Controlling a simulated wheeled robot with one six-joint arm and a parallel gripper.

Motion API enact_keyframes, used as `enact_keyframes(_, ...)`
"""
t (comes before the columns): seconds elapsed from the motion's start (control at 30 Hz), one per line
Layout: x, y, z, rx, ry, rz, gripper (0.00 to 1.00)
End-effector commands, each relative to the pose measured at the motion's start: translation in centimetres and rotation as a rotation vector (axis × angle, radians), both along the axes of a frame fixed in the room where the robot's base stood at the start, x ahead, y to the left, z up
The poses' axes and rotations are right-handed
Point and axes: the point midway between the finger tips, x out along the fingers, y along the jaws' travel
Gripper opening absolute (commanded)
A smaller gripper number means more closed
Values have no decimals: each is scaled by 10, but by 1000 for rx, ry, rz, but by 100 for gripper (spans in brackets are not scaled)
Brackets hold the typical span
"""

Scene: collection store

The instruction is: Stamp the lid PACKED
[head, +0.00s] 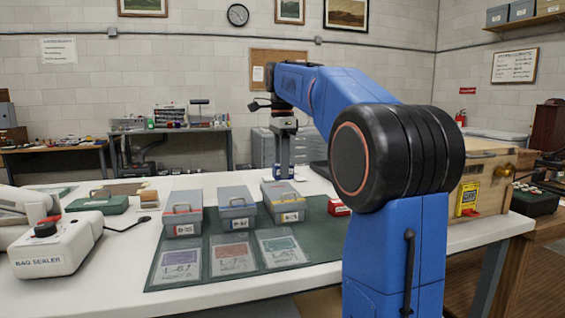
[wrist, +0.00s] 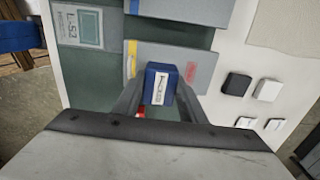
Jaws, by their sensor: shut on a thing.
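My gripper (wrist: 158,94) is shut on a blue stamp (wrist: 160,76) with a white label, its lettering too small to read. In the head view my gripper (head: 284,158) points down behind the grey boxes, at the far side of the table. Three grey lidded boxes stand in a row on a green mat: one with a red mark (head: 182,212), one with a blue mark (head: 236,208), one with a yellow mark (head: 284,201). In the wrist view the yellow-marked box (wrist: 195,58) lies just beyond the stamp. I cannot tell which lid is meant, and no PACKED print is legible.
Three labelled bags lie before the boxes, the nearest to my arm being grey-green (head: 281,248). A small red box (head: 338,207) sits on the mat. A bag sealer (head: 60,245) stands left, a wooden crate (head: 480,195) right. Small dark and white blocks (wrist: 236,84) lie beside the mat.

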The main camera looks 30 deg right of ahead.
Motion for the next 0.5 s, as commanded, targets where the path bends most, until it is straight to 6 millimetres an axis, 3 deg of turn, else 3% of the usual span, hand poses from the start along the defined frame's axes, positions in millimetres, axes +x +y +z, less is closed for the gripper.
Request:
enact_keyframes(0.3, 0, 0, -29, 1, 2, 0, 23)
enact_keyframes(0.5, 0, 0, -39, 0, 1, 0, 23)
